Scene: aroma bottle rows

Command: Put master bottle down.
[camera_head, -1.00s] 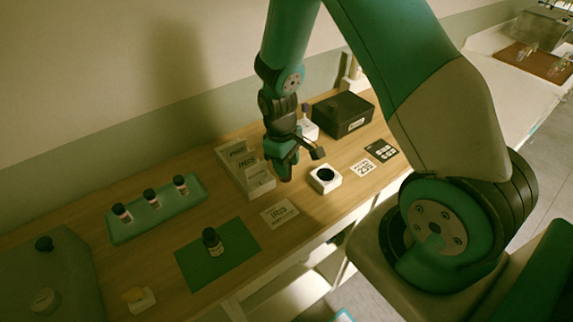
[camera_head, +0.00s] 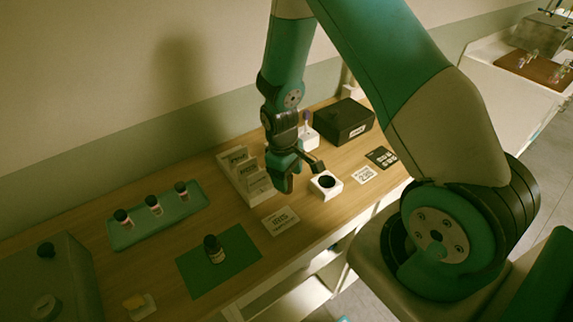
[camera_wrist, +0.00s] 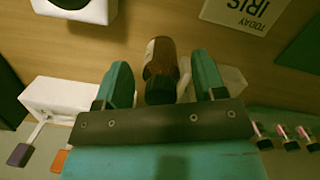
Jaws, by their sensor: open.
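A brown bottle (camera_wrist: 158,65) with a dark cap and pale label stands between the fingers of my gripper (camera_wrist: 163,82) in the wrist view. Gaps show on both sides of it, so the fingers are open and apart from it. In the head view my gripper (camera_head: 283,178) is low over the table, in front of the white stepped rack (camera_head: 243,182); I cannot make out the brown bottle there. Another dark bottle (camera_head: 214,249) stands upright on the green mat (camera_head: 240,262).
Three bottles stand in a green tray (camera_head: 130,232) at left. A white block with a round hole (camera_head: 325,186) is right of my gripper. An IRIS card (camera_head: 281,221) lies in front. A black box (camera_head: 343,120) stands behind, beside a white holder (camera_head: 307,138) with a purple-tipped stick.

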